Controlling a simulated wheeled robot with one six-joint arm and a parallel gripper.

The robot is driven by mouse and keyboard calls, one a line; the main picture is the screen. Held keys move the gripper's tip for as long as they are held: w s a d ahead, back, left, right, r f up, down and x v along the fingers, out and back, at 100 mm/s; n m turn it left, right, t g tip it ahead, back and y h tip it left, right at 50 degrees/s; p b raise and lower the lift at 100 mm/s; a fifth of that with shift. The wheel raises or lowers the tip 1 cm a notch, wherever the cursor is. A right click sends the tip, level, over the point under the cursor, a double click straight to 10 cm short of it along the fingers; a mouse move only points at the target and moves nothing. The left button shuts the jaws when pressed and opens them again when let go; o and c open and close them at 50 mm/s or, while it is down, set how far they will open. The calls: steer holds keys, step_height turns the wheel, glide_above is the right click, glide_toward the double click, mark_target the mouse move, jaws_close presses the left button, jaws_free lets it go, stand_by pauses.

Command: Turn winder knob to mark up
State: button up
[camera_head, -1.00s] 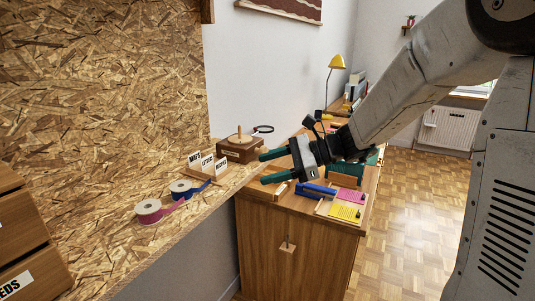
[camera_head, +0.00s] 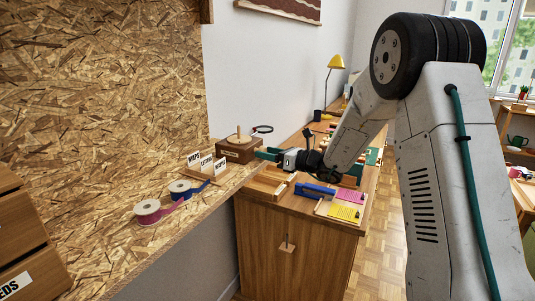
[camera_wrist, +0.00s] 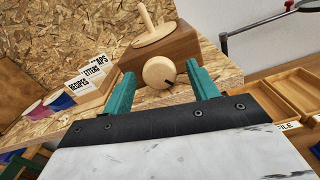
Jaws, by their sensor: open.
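The winder is a dark brown wooden box (camera_head: 236,156) with a pale disc and upright peg on top; it also shows in the wrist view (camera_wrist: 178,46). Its round pale wooden knob (camera_wrist: 157,70) is on the face towards me, with a dark mark at its lower right edge. My gripper (camera_wrist: 161,75) is open, with one green finger on each side of the knob and gaps visible. In the head view my gripper (camera_head: 267,153) is close to the winder's right side, and the knob is hidden there.
A card holder with labelled cards (camera_head: 207,167) and pink (camera_head: 148,211) and blue (camera_head: 180,189) ribbon spools stand left of the winder on the board shelf. A wooden tray (camera_head: 266,183) lies on the cabinet. A magnifier (camera_wrist: 257,27) reaches in at upper right.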

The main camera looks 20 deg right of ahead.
steer(key=shift+w+a, duration=0.2)
steer(key=shift+a, duration=0.05)
steer(key=c, duration=1)
steer(key=shift+n, duration=0.3)
steer(key=n, duration=0.8)
steer(key=shift+n, duration=0.3)
